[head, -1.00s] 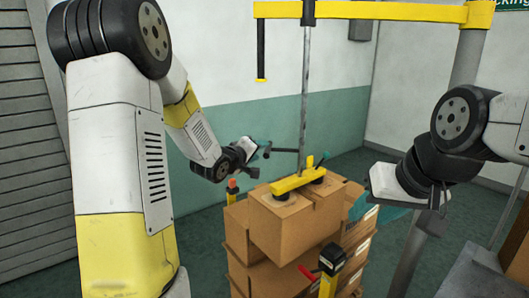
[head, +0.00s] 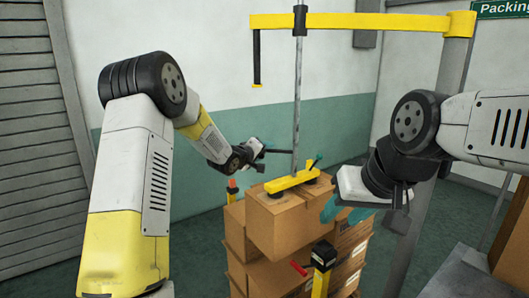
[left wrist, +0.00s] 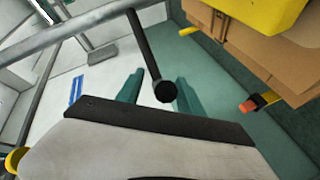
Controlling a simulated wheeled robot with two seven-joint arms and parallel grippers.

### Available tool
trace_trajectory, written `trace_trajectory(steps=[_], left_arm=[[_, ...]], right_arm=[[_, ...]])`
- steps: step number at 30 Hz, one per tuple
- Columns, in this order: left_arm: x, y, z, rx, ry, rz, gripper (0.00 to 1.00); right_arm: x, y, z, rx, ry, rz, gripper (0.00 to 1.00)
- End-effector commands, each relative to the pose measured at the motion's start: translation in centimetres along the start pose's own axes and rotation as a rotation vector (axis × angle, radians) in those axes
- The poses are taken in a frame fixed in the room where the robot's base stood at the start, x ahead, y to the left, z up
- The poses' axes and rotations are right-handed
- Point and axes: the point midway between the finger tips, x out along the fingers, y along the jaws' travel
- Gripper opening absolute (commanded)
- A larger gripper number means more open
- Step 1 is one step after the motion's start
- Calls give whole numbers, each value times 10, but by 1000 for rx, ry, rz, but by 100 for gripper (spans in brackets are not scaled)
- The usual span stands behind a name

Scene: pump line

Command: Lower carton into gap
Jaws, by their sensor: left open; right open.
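The carton (head: 285,232) is a brown box under the yellow lifter bar (head: 291,181), whose dark suction cups meet its top. It sits at the top front of a carton stack (head: 240,255); whether it bears on the boxes below, I cannot tell. My left gripper (head: 262,158) is open behind and left of the bar. In the left wrist view, its teal fingers (left wrist: 160,92) stand either side of a black rod with a round knob (left wrist: 165,92); a grip on it does not show. My right gripper (head: 345,212) is open, its teal fingers close to the carton's right side.
The lifter hangs on a grey rod (head: 299,90) from a yellow overhead beam (head: 350,22). A black and yellow post (head: 322,262) stands in front of the stack, and an orange-topped post (head: 232,186) at its left. A grey surface (head: 465,278) lies at lower right.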

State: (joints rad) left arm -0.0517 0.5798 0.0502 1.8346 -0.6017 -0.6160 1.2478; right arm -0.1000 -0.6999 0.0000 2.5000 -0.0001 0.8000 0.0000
Motion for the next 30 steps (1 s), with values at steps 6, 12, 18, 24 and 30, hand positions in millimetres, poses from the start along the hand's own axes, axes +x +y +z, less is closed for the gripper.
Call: trace_trajectory(steps=[6, 12, 18, 24, 30], left_arm=[[4, 0, 0, 0, 1, 0, 44], [4, 0, 0, 0, 1, 0, 24], [4, -1, 0, 0, 0, -1, 0], [3, -2, 0, 1, 0, -3, 0], [3, -2, 0, 1, 0, -4, 0]], right_arm=[[0, 0, 0, 0, 0, 0, 43], [0, 0, 0, 0, 0, 0, 43], [0, 0, 0, 0, 0, 0, 43], [0, 0, 0, 0, 0, 0, 43], [0, 0, 0, 0, 0, 0, 43]])
